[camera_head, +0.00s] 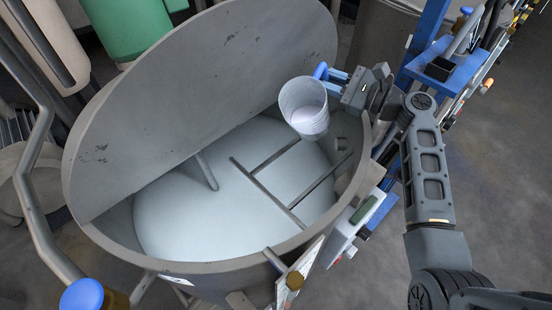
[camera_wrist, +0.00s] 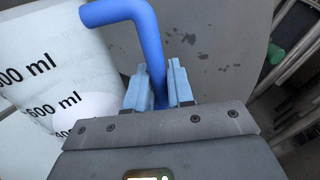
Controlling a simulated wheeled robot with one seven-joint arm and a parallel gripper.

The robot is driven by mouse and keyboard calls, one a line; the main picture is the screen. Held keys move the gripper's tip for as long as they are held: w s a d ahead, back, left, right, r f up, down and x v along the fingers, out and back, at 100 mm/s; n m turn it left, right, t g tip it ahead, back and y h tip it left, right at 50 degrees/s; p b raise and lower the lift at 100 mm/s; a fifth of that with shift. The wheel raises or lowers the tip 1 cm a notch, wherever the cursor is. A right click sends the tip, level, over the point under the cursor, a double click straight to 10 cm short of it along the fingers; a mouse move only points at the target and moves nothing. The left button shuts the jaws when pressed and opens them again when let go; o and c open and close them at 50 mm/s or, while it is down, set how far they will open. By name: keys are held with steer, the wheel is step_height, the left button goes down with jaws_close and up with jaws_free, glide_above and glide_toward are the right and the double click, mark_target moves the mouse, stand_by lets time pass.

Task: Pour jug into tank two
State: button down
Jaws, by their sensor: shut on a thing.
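The jug (camera_head: 305,104) is a translucent white measuring jug with a blue handle and pale contents. It is held over the open mouth of a big grey tank (camera_head: 100,236), above the right part of the tank, and looks slightly tilted. My gripper (camera_head: 338,79) is shut on the blue handle from the right. In the wrist view my gripper (camera_wrist: 160,88) has both fingers around the blue handle, and the jug (camera_wrist: 45,65) shows black volume marks at the left. The tank holds pale liquid (camera_head: 220,205). No number is readable on the tank.
A grey lid (camera_head: 200,95) stands raised at the tank's back left. Bars (camera_head: 270,190) cross the tank's opening. A blue stand with a small shelf (camera_head: 450,62) is at the upper right. Pipes (camera_head: 35,170) run along the left. The floor at lower right is clear.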

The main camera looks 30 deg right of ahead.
mark_target(318, 73)
steer(key=shift+s+a+f+n+b, duration=0.45)
steer(key=shift+a+n+b, duration=0.3)
steer(key=shift+b, duration=0.3)
steer(key=shift+s+a+r+n+b, duration=0.25)
steer(key=shift+r+n+b, duration=0.3)
steer(key=shift+n+b, duration=0.15)
steer(key=shift+s+a+r+n+b, duration=0.1)
steer(key=shift+a+r+n+b, duration=0.15)
steer(key=shift+r+n, duration=0.4)
steer(key=shift+s+a+r+n+b, duration=0.1)
steer(key=shift+a+r+n+b, duration=0.1)
steer(key=shift+r+n, duration=0.35)
steer(key=shift+s+a+r+n+b, duration=0.25)
steer(key=shift+a+r+n+b, duration=0.25)
steer(key=shift+r, duration=0.3)
steer(key=shift+s+a+r+n+b, duration=0.3)
steer(key=shift+r+n+b, duration=0.1)
steer(key=shift+r+n, duration=0.3)
steer(key=shift+s+a+r+n+b, duration=0.25)
steer(key=shift+a+r+n+b, duration=0.15)
steer(key=shift+r, duration=0.45)
steer(key=shift+s+a+r+n+p, duration=0.2)
steer(key=shift+s+a+r+n, duration=0.15)
steer(key=shift+a, duration=0.15)
steer(key=shift+s+a+r+n+p, duration=0.15)
steer(key=shift+s+a+r+n, duration=0.15)
steer(key=shift+a, duration=0.2)
steer(key=shift+s+a+r+n, duration=0.25)
steer(key=shift+a+n, duration=0.05)
steer(key=shift+a, duration=0.05)
